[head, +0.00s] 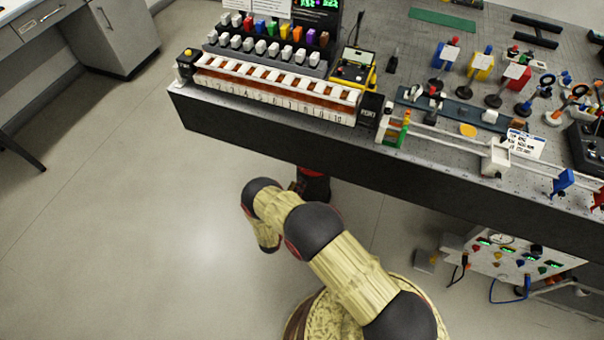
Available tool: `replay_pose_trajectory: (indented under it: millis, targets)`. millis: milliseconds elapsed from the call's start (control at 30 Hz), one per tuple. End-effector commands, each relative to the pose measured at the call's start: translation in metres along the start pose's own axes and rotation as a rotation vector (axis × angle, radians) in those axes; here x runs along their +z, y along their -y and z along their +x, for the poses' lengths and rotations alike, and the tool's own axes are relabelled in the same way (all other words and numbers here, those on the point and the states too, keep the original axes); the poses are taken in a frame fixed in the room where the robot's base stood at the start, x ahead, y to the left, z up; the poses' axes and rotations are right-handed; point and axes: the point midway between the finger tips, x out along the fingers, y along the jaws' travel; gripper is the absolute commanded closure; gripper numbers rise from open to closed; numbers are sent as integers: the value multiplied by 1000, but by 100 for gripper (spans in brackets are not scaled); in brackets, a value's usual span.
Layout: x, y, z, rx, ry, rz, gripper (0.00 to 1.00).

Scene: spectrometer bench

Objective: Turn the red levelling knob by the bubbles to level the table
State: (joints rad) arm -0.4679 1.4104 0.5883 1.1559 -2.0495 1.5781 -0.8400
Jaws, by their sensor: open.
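I cannot make out a red levelling knob or bubbles for certain in the head view. The table is a long grey perforated bench top (437,128) with a dark front edge, running from upper left to lower right. My yellow and black arm reaches up from the bottom toward the bench's front edge. A black and red part shows just under that edge, partly hidden by it. My gripper's fingers are not visible.
A white-and-orange numbered rack (275,92) stands at the bench's left end. Coloured optics mounts (480,68) stand to the right. A control panel (515,256) with knobs and lit displays is below the bench at right.

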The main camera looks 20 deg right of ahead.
Motion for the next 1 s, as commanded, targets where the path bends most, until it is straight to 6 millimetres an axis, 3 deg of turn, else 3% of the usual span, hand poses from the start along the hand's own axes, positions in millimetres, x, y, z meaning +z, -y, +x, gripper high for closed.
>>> replay_pose_trajectory:
  millis: [300, 500, 833, 1000]
  targets:
    - [-2, 1, 49, -4, -4, 4, 57]
    - [-1, 1, 68, -2, -4, 4, 57]
    - [0, 1, 72, -2, -4, 4, 57]
    - [0, 1, 71, -2, -4, 3, 66]
